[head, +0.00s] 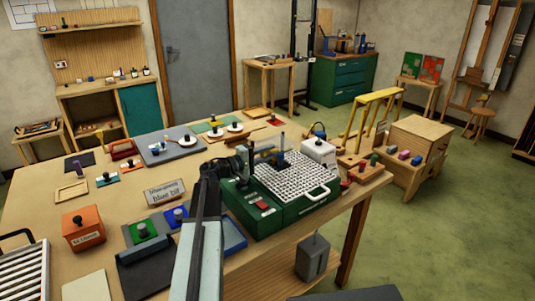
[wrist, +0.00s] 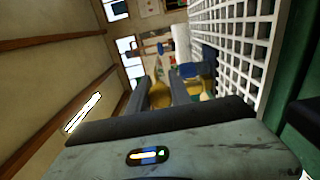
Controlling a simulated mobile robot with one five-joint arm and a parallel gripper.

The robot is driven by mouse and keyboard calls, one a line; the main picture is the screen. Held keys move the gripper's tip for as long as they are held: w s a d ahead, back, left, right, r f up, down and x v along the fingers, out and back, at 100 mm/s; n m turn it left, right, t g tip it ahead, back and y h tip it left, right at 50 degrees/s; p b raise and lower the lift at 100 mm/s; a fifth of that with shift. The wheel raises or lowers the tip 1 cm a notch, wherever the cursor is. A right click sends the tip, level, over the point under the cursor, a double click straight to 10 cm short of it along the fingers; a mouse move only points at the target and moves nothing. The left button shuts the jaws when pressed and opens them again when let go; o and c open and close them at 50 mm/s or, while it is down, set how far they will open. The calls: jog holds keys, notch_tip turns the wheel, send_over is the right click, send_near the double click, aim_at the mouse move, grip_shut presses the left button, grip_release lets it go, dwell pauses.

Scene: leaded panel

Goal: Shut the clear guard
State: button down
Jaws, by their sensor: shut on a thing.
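The green grinder (head: 240,214) stands at the table's right front edge, with a white grid top (head: 292,180) and a red switch (head: 261,206). The grid also fills the right of the wrist view (wrist: 235,35). My gripper (head: 268,157) reaches in low over the grid's back left side, beside the blue part and post. In the wrist view its two dark fingers (wrist: 165,82) stand a narrow gap apart, shut on a thin part that I take for the clear guard. The pane is see-through and I cannot make out its outline or its angle.
A "blue bit" sign (head: 165,192) and an orange box (head: 83,230) are left of the grinder. Bare tabletop (head: 40,215) lies far left.

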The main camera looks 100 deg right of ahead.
jog(key=shift+s+f+m, duration=0.2)
jog(key=shift+s+m, duration=0.1)
jog(key=shift+s, duration=0.05)
jog(key=c, duration=1.4)
grip_release()
jog(key=shift+o, duration=1)
jog(key=shift+s+d+f, duration=0.1)
jog(key=shift+s+f, duration=0.05)
jog(key=shift+s, duration=0.1)
jog(key=shift+w, duration=0.15)
jog(key=v, duration=0.8)
